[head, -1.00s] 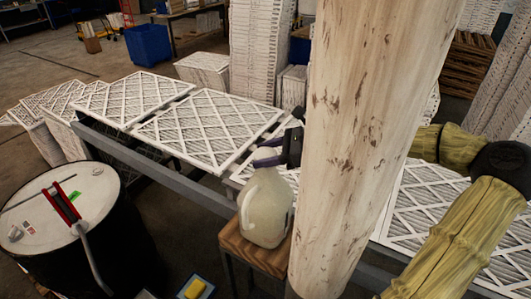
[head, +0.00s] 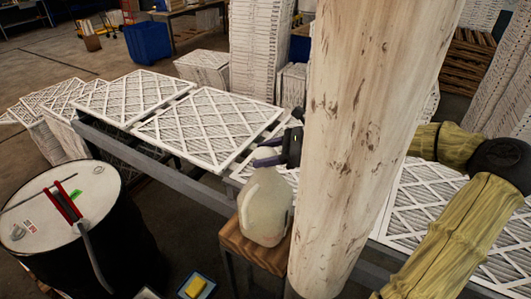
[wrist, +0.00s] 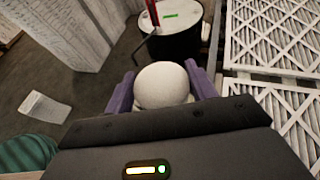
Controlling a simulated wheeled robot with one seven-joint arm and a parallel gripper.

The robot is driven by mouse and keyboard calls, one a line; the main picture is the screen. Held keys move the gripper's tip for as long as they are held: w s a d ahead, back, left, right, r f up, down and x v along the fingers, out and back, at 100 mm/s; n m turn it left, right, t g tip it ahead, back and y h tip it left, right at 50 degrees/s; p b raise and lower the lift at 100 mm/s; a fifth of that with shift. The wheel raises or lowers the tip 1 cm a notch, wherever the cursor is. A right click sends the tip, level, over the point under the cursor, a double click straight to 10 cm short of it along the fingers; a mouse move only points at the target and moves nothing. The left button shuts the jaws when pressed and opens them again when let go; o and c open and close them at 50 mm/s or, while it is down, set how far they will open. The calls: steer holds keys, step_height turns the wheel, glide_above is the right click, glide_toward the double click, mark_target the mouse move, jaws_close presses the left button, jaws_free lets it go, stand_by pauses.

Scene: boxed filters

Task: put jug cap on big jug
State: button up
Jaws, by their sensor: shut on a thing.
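The big jug (head: 264,212), pale and translucent, stands upright on a small wooden stool (head: 232,243) in the head view. My gripper (head: 268,158) is right at the jug's top, with its purple fingers level with the neck. In the wrist view my gripper (wrist: 163,88) is shut on a round white thing, which looks like the jug cap (wrist: 162,82). The cap is not clear in the head view, where the fingers cover it. I cannot tell whether the cap touches the jug's neck. The rear of my gripper is hidden in the head view.
A rack with white lattice filters (head: 205,128) runs behind the jug, its grey rail (head: 160,172) close by. A black drum (head: 115,240) with a white lid stands at left. A small tray with a yellow block (head: 195,287) is low in front.

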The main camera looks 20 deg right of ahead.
steer(key=shift+f, duration=1.4)
stand_by(0.5)
steer(key=o, duration=1.4)
steer(key=shift+o, duration=0.2)
steer(key=shift+r, duration=0.1)
steer(key=shift+r+p, duration=3.9)
steer(key=shift+p, duration=0.25)
steer(key=shift+a, duration=0.15)
